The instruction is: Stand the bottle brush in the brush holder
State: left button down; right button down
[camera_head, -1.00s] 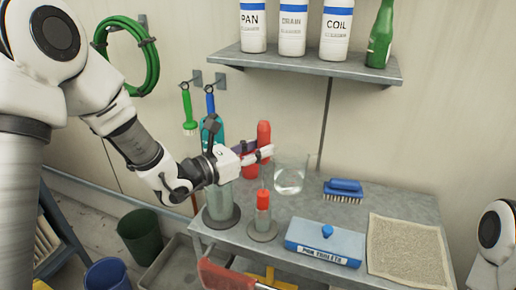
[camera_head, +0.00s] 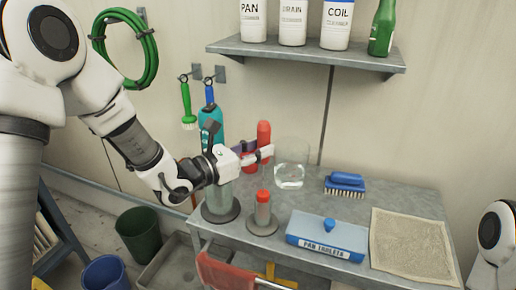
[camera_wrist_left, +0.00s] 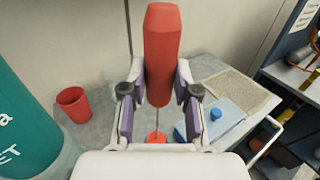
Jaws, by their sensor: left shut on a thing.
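The bottle brush has a red handle (camera_head: 263,132), a thin wire stem and a red head (camera_head: 263,196). My left gripper (camera_head: 261,155) is shut on the handle and holds the brush upright. The handle also fills the upper middle of the left wrist view (camera_wrist_left: 161,50), between the purple-padded fingers. The brush holder (camera_head: 263,216) is a grey upright tube on a dark round foot. The red head sits at its mouth, its top showing above the rim. The lower part of the head is hidden. My right gripper is out of view.
A tall cylinder (camera_head: 221,199) on a dark foot stands left of the holder. A glass jar (camera_head: 291,178) and a blue scrub brush (camera_head: 345,184) stand behind right. A blue box (camera_head: 327,239) is close on the right. A red cup (camera_wrist_left: 73,104) stands behind the gripper.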

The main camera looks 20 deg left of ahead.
pick_arm(q)
jog(key=shift+f+b, duration=0.4)
jog(key=shift+f, duration=0.05)
jog(key=c, duration=0.8)
grip_release()
jog(key=v, duration=1.2)
jog(key=shift+s+r, duration=0.1)
